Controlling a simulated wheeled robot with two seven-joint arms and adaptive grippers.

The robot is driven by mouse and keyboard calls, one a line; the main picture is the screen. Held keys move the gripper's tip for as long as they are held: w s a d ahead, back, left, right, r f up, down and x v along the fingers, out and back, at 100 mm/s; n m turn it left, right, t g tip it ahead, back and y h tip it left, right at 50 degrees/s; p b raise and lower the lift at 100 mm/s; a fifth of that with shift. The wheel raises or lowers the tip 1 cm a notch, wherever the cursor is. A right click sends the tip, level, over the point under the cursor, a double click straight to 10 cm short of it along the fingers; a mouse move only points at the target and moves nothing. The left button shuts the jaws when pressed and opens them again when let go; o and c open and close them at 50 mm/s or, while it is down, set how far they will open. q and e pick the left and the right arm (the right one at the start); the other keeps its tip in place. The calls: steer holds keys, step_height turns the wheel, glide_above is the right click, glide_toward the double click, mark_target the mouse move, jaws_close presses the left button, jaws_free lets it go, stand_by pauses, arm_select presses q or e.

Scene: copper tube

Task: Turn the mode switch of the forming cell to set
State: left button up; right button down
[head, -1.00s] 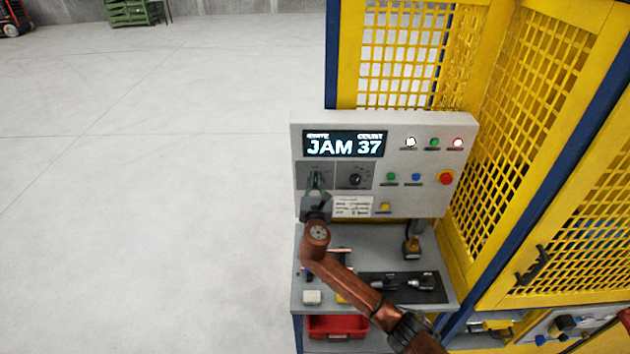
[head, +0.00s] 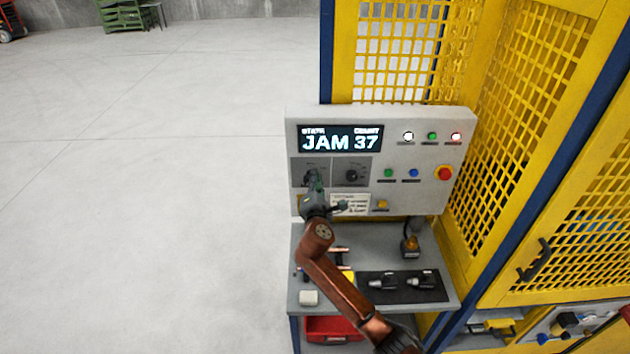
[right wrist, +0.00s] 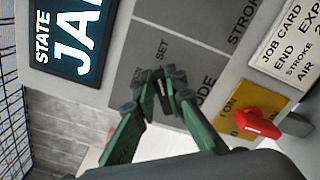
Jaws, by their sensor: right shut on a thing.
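The mode switch is a small dark knob (right wrist: 161,92) on a grey plate at the left of the control panel (head: 400,122). In the right wrist view the word SET stands beside the knob, with another, partly covered label near it. My right gripper (head: 314,178) is at this plate, its green fingers (right wrist: 160,84) shut on the knob from both sides. The fingers cover much of the knob, so I cannot tell exactly which label it points to. The panel display (head: 340,140) reads JAM 37. My left gripper is not in view.
A second knob (head: 352,175) sits just right of the mode switch. A red handle (right wrist: 258,122) on a yellow plate is close to my right gripper. Buttons and a red emergency stop (head: 444,173) are further right. The shelf below holds tools on a dark mat (head: 388,297).

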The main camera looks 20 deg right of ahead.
steer(key=shift+f+m, duration=0.15)
steer(key=shift+m, duration=0.45)
steer(key=c, duration=2)
jaws_free()
steer(key=shift+o, duration=0.2)
steer(key=v, duration=1.2)
